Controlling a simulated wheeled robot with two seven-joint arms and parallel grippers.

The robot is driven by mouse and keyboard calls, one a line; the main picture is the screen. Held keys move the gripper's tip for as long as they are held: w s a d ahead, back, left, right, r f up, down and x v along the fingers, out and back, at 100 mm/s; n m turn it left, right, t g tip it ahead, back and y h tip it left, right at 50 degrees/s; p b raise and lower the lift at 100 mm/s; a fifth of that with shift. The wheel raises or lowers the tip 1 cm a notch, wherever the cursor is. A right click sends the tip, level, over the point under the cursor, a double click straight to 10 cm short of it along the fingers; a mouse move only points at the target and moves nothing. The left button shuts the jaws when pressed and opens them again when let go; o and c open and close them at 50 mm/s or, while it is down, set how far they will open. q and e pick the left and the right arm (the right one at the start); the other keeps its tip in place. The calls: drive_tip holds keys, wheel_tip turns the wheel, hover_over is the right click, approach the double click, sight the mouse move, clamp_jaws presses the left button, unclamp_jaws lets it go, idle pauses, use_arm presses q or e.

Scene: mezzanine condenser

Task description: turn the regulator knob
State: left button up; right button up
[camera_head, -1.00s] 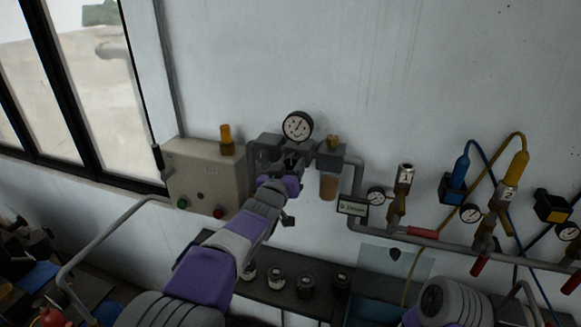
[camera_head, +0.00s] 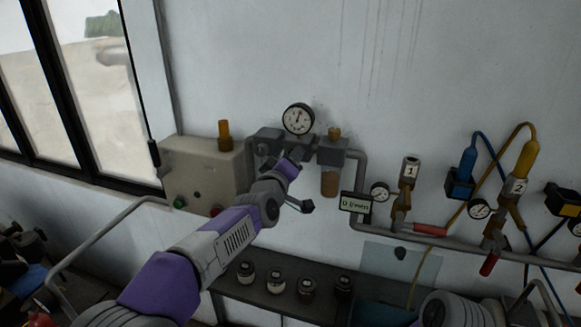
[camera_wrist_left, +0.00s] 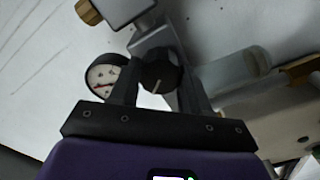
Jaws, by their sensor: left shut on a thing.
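The regulator, a grey block on the wall pipe, carries a round white gauge (camera_head: 298,119) on top. My left gripper (camera_head: 295,157) is at the regulator just below the gauge, and my wrist hides most of the knob in the head view. In the left wrist view the dark round regulator knob (camera_wrist_left: 160,70) with a pale pointer line sits between the two fingers of my left gripper (camera_wrist_left: 159,86), which is shut on it. The gauge also shows there (camera_wrist_left: 103,77), left of the fingers. My right gripper is not in view.
A beige box (camera_head: 203,173) with buttons is left of the regulator. A filter bowl (camera_head: 330,182) and a small display (camera_head: 356,203) are close on the right. Valves, hoses and a pipe run farther right. A dark shelf (camera_head: 262,297) with several small jars is below.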

use_arm(q)
drive_tip(key=shift+n+b, duration=3)
drive_tip(key=shift+n, duration=9.9)
drive_tip(key=o, duration=1)
drive_tip(key=shift+o, duration=0.2)
